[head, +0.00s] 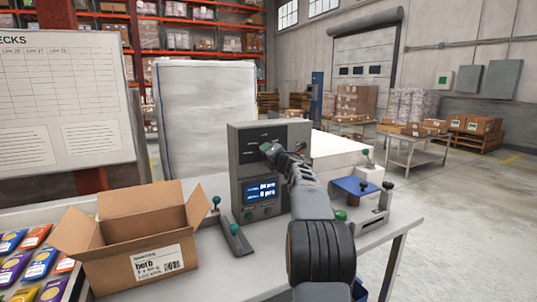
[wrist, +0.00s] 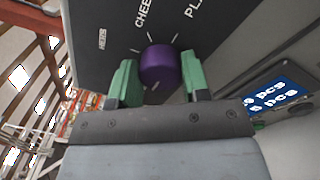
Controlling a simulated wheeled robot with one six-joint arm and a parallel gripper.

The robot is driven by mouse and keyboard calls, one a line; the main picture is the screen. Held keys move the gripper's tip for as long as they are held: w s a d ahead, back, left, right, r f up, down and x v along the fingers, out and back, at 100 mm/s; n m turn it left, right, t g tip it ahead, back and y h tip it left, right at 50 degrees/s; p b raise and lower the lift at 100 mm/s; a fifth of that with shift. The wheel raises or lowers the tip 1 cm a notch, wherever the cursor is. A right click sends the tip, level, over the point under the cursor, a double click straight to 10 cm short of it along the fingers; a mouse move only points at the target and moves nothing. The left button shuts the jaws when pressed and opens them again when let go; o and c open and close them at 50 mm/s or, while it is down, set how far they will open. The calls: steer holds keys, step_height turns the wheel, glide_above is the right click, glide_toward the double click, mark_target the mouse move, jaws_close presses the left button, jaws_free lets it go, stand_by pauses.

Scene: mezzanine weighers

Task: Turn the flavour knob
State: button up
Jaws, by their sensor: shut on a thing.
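The flavour knob is a round purple knob (wrist: 160,66) on a dark panel (wrist: 100,20), seen in the wrist view with printed labels around it, including "CHEE…" and "PLA…"; a smaller label is at the left. White tick marks surround the knob; I cannot tell which one it points to. My gripper (wrist: 160,78) has its green fingers on either side of the knob and is shut on it. In the head view my gripper (head: 268,149) reaches the upper front of the grey weigher (head: 236,152), and hides the knob there.
An open cardboard box (head: 110,268) labelled "herb" stands left of the weigher, beside several coloured packets (head: 36,263). A blue display (head: 262,191) is below my gripper. A blue-topped device (head: 355,186) stands to the right.

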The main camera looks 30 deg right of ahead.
steer(key=o, duration=0.9)
steer(key=s+b, duration=0.1)
steer(key=s, duration=0.3)
steer(key=s+a, duration=0.1)
steer(key=s, duration=0.4)
steer(key=s+b, duration=0.1)
steer(key=s, duration=0.3)
steer(key=shift+s+a+f+b, duration=0.2)
steer(key=shift+s+f+b, duration=0.05)
steer(key=shift+s+b, duration=0.1)
